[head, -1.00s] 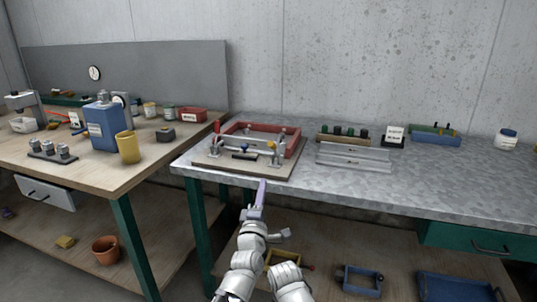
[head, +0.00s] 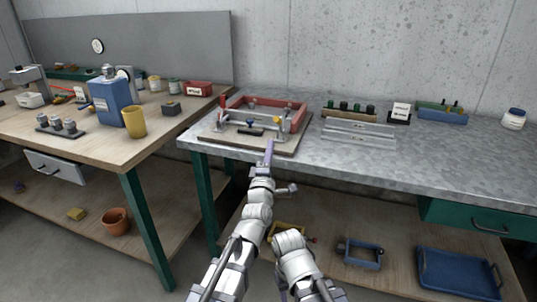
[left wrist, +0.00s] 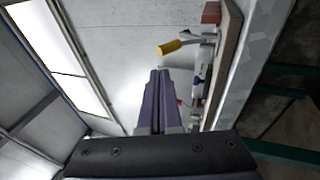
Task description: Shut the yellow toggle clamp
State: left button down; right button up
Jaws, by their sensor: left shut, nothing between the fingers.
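The yellow toggle clamp (head: 278,120) stands at the front right of the fixture board (head: 290,147). Its yellow handle (left wrist: 171,47) sticks up from the board in the left wrist view, which is rolled on its side. My left gripper (head: 270,143) has its purple fingers shut with nothing between them, at the board's front edge just below the clamp. The shut fingertips (left wrist: 160,72) also show in the left wrist view, apart from the handle. My right gripper is not visible in either view.
A grey slotted rail (head: 358,130) lies to the right. The grey tabletop (head: 440,155) is clear farther right.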

pick_arm(q)
jog(key=p, duration=0.2)
send_near(280, 122)
jog(key=w+r, duration=0.3)
jog(key=w, duration=0.2)
jog(key=shift+s+a+r, duration=0.15)
jog(key=shift+s+a, duration=0.1)
jog(key=shift+a, duration=0.1)
